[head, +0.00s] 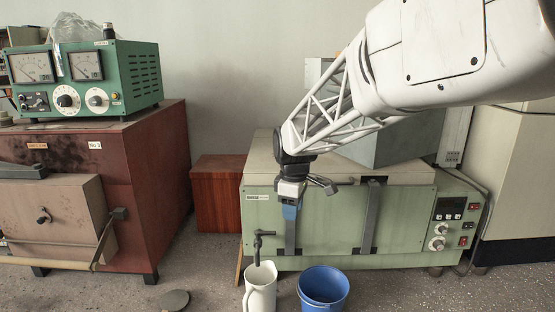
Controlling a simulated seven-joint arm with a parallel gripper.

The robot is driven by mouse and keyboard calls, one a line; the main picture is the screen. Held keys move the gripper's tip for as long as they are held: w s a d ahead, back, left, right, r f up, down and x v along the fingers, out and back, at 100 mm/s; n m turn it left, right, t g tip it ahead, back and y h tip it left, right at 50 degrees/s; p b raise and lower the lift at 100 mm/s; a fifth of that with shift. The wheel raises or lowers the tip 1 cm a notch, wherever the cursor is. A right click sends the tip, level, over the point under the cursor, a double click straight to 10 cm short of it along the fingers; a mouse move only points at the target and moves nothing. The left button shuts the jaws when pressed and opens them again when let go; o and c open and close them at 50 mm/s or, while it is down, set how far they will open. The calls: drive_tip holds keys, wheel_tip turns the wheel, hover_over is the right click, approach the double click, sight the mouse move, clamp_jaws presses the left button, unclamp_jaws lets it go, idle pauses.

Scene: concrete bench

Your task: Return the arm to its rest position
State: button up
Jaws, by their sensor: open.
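My arm reaches in from the upper right in the head view, with its lattice link slanting down to the left. My gripper (290,208) hangs downward at its end, in front of the green oven-like machine (330,222). It is open, and I see nothing held in it. Its fingertips are small and overlap a dark vertical strap on the machine's front, so the gap between them is hard to make out. The gripper is above a white pitcher (260,290) and a blue bucket (323,288), apart from both.
A green meter box (130,75) sits on a dark red cabinet (150,180) at left. A reddish-brown box (218,195) stands behind. A dark round disc (174,300) lies on the speckled grey surface. A pale cabinet (520,180) stands at right.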

drive_tip(key=s+d+m, duration=0.4)
drive_tip(key=s+d, duration=0.1)
drive_tip(key=s, duration=0.6)
drive_tip(key=s+d+f+m+t, duration=0.1)
drive_tip(key=s+d+m, duration=0.3)
drive_tip(key=s, duration=0.8)
drive_tip(key=s+d+m+t, duration=0.1)
drive_tip(key=s+d+m, duration=0.4)
drive_tip(key=s, duration=0.6)
drive_tip(key=shift+s+d+f+m, duration=0.2)
drive_tip(key=shift+s+d+m, duration=0.1)
drive_tip(key=shift+m, duration=0.4)
drive_tip(key=shift+w+r, duration=0.1)
drive_tip(key=shift+w, duration=0.05)
